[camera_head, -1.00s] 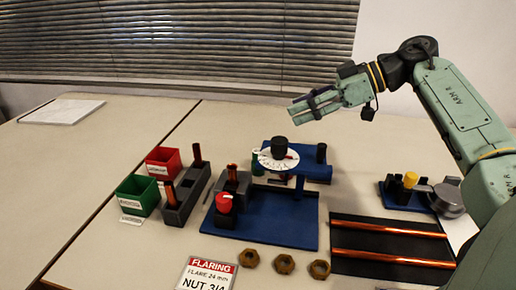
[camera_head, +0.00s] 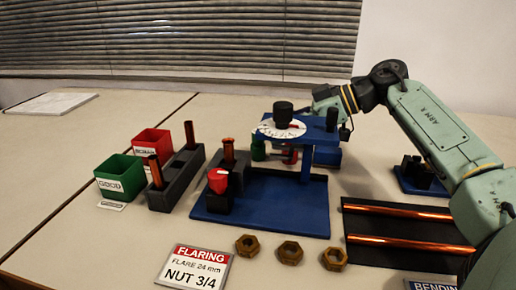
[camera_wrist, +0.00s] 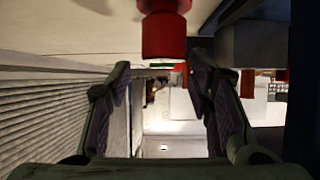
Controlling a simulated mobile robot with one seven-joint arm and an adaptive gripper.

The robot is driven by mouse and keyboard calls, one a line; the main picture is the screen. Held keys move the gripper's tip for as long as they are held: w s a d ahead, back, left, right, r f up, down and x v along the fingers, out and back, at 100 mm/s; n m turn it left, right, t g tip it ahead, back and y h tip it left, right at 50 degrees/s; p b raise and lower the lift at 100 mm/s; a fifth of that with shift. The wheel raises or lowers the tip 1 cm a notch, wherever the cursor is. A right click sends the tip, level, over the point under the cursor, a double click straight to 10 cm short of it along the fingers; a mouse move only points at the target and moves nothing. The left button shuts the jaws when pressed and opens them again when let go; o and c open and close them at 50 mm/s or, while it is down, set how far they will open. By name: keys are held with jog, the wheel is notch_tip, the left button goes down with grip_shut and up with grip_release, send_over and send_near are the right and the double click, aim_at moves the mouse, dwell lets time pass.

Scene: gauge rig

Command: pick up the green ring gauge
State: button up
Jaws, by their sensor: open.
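A small green cylindrical piece (camera_head: 258,148), which looks like the green ring gauge, stands behind the blue stand at its left post and is partly hidden. A red piece (camera_head: 290,156) shows to its right under the stand's top plate. My gripper (camera_wrist: 162,68) is open, with both fingers apart in the wrist view. A red cylinder (camera_wrist: 165,36) hangs into the upper middle of that view, between the finger lines; I cannot tell its distance. No green piece is clear there. In the head view my fingers are hidden behind the blue stand.
The blue stand (camera_head: 265,205) carries a white dial (camera_head: 281,129) with a black knob close to my wrist. A red bin (camera_head: 152,142), a green bin (camera_head: 121,178) and a grey block with copper tubes (camera_head: 176,180) stand left. Brass nuts (camera_head: 290,252) lie in front.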

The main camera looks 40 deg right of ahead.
aim_at(258, 145)
jog(key=x, duration=0.5)
jog(key=shift+w+a+r+b, duration=0.25)
jog(key=shift+w+a+b, duration=0.05)
jog(key=shift+a+b, duration=0.05)
grip_shut()
dwell(0.3)
